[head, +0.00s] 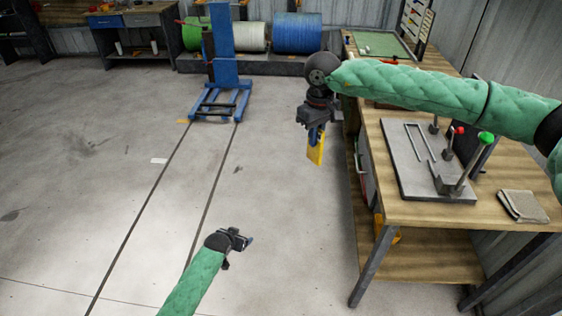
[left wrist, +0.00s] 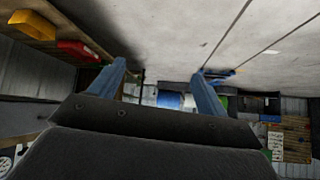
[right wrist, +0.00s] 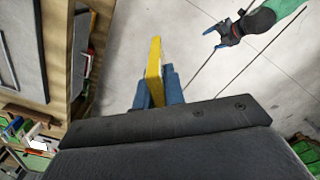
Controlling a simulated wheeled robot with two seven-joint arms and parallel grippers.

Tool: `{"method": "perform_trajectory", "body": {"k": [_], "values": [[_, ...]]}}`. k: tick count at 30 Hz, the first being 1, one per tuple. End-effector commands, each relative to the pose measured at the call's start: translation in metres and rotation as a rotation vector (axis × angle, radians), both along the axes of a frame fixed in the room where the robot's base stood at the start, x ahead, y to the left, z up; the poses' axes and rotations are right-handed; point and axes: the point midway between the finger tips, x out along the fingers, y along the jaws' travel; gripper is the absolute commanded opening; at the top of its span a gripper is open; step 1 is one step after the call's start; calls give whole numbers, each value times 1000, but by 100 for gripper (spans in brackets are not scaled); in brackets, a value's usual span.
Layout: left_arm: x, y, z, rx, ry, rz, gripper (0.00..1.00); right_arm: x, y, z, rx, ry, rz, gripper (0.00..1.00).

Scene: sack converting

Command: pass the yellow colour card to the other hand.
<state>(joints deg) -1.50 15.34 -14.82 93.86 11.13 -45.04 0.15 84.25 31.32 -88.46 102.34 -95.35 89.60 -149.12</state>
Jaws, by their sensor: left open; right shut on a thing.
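The yellow colour card (head: 316,149) hangs below my right gripper (head: 316,132) in the head view, out over the floor just left of the workbench. My right gripper is shut on the card. In the right wrist view the card (right wrist: 154,72) stands up from between the blue fingers. My left gripper (head: 242,238) is lower and to the left in the head view, over open floor, apart from the card. It is open and empty, and its two blue fingers stand wide apart in the left wrist view (left wrist: 160,90).
The wooden workbench (head: 400,207) is close on the right, with a grey plate with levers (head: 405,165) and a folded cloth (head: 523,206) on it. A blue lifter (head: 222,60) and cable or strap rolls (head: 298,33) stand at the back. The floor between the arms is clear.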

Motion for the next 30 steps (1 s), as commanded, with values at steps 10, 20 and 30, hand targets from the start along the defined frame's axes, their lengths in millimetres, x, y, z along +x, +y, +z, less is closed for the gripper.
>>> {"method": "perform_trajectory", "body": {"k": [10,20,30], "values": [[56,-41,155,-140,-210,-123,76,0,0,0,0,0,0,0],[43,-101,299,-311,-394,-315,76,0,0,0,0,0,0,0],[-25,-163,417,-523,-562,-536,76,0,0,0,0,0,0,0]]}}
